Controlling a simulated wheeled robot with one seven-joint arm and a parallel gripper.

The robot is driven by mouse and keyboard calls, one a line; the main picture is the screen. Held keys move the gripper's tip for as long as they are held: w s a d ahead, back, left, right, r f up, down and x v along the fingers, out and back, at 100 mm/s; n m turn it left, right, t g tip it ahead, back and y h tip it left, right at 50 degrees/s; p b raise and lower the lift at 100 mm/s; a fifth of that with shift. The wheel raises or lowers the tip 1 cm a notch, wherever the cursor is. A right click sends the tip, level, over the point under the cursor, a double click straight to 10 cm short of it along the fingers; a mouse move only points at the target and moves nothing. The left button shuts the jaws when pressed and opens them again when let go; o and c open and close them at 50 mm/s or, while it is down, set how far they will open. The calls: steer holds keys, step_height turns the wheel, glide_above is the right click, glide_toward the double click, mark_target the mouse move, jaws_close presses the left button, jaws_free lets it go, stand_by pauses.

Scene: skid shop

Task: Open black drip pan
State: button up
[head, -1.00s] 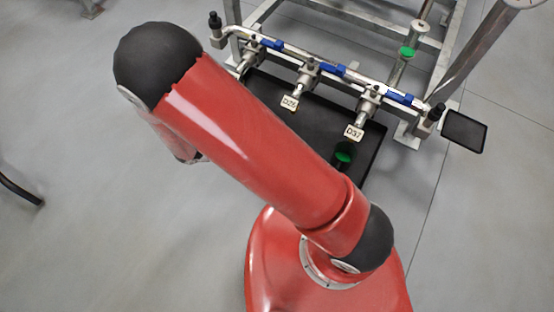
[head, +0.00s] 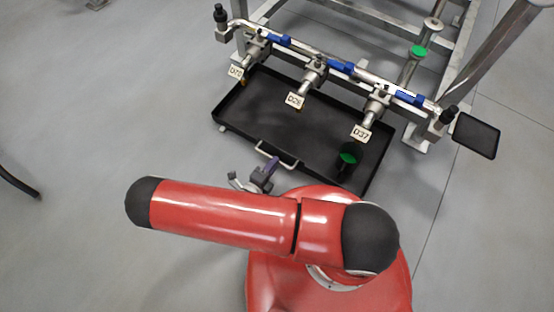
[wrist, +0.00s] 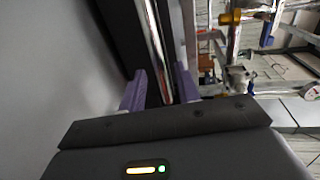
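The black drip pan (head: 290,130) is a wide shallow tray on the floor, under a row of tagged valves in the head view. A pale bar handle (head: 277,154) sits on its front edge. My gripper (head: 270,166), with purple fingers, is at the handle, partly hidden by my red arm. In the wrist view the two fingers of my gripper (wrist: 160,88) stand apart, with a shiny metal bar (wrist: 156,45) between them and gaps on both sides. A dark panel, likely the pan's front, lies at upper left there. I cannot tell how deep the bar sits.
Tagged valves with blue-handled pipework (head: 340,67) cross above the pan's back edge on a metal frame (head: 480,50). A black-and-green fitting (head: 349,155) shows over the pan's right part. A small black plate (head: 476,135) is at right.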

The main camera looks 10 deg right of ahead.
steer(key=shift+x, duration=1.7)
steer(key=shift+c, duration=0.3)
steer(key=shift+a, duration=0.1)
jaws_close()
